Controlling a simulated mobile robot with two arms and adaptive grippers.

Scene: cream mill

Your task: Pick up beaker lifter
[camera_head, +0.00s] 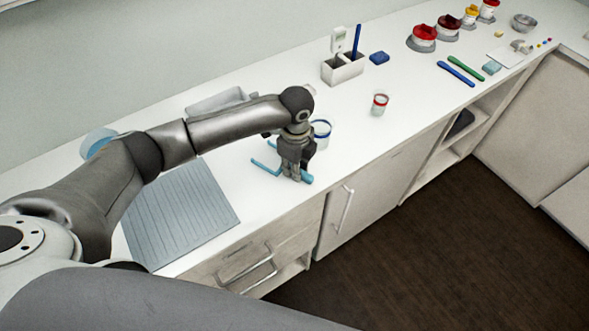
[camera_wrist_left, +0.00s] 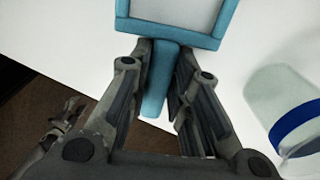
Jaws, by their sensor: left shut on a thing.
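The beaker lifter is a light blue frame with a straight handle. In the head view the beaker lifter (camera_head: 264,167) shows on both sides of my left gripper (camera_head: 292,175), low at the white counter near its front edge. In the left wrist view the lifter's frame (camera_wrist_left: 171,34) is at the top, and its handle runs down between the fingers of my left gripper (camera_wrist_left: 165,85). The left gripper is shut on this handle. I cannot tell whether the lifter touches the counter. A part resembling my right gripper (camera_wrist_left: 66,112) shows at the wrist view's lower left; its opening is unclear.
A beaker with a blue band (camera_head: 321,130) stands just behind my left gripper; it also shows in the wrist view (camera_wrist_left: 285,105). A red-banded beaker (camera_head: 379,104) stands farther right. A grey ribbed mat (camera_head: 180,212) lies left. A white holder (camera_head: 342,70) is behind.

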